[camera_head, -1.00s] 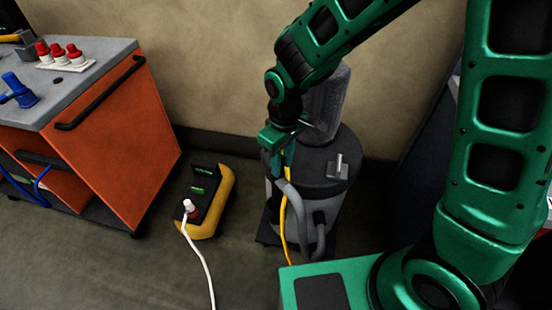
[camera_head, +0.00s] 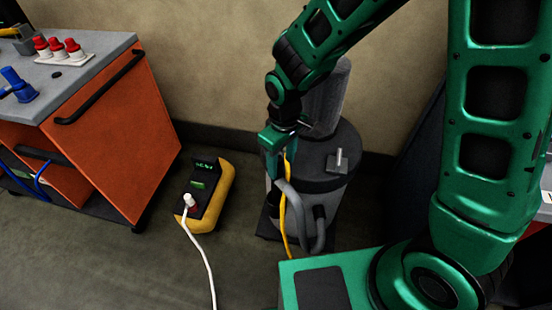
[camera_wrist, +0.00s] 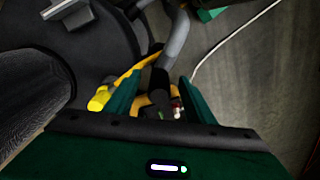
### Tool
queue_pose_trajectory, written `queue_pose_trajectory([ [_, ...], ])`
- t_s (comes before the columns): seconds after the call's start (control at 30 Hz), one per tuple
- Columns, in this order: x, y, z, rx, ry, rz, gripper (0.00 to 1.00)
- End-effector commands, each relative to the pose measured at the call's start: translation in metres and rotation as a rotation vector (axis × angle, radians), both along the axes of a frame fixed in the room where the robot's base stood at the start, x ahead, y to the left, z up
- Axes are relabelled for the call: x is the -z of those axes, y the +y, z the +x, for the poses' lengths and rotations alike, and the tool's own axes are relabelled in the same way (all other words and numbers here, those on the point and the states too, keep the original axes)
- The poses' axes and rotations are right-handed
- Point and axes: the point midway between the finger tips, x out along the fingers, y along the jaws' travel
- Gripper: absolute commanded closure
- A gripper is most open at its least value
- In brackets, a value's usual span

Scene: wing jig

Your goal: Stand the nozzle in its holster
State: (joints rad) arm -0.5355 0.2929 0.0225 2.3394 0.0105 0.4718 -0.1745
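The vacuum's grey hose (camera_head: 295,205) loops down the front of the canister (camera_head: 335,203). In the wrist view the hose (camera_wrist: 178,35) runs down to a dark end piece, which looks like the nozzle (camera_wrist: 159,82). My gripper (camera_head: 273,178) points down at the canister's left front side. In the wrist view its green fingers (camera_wrist: 162,88) stand apart on either side of the dark piece, with gaps showing, so it looks open. The holster cannot be made out clearly; my gripper and the hose cover that side.
A yellow cable (camera_head: 287,225) hangs beside the hose. A yellow-black box (camera_head: 208,195) with a white plug and cord (camera_head: 205,262) lies on the floor to the left. An orange cart (camera_head: 125,140) stands further left. Floor between cart and box is clear.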

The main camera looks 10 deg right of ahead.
Motion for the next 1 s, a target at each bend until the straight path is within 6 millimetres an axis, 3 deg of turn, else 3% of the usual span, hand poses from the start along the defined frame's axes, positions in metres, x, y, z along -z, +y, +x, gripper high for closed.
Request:
queue_pose_trajectory([
  [0.37, -0.01, 0.0, 0.001, 0.0, -0.001, 0.001, 0.51],
  [0.8, -0.086, -0.001, 0.003, 0.001, -0.002, 0.002, 0.51],
  [1.0, -0.104, -0.002, 0.003, 0.0, -0.001, 0.001, 0.51],
])
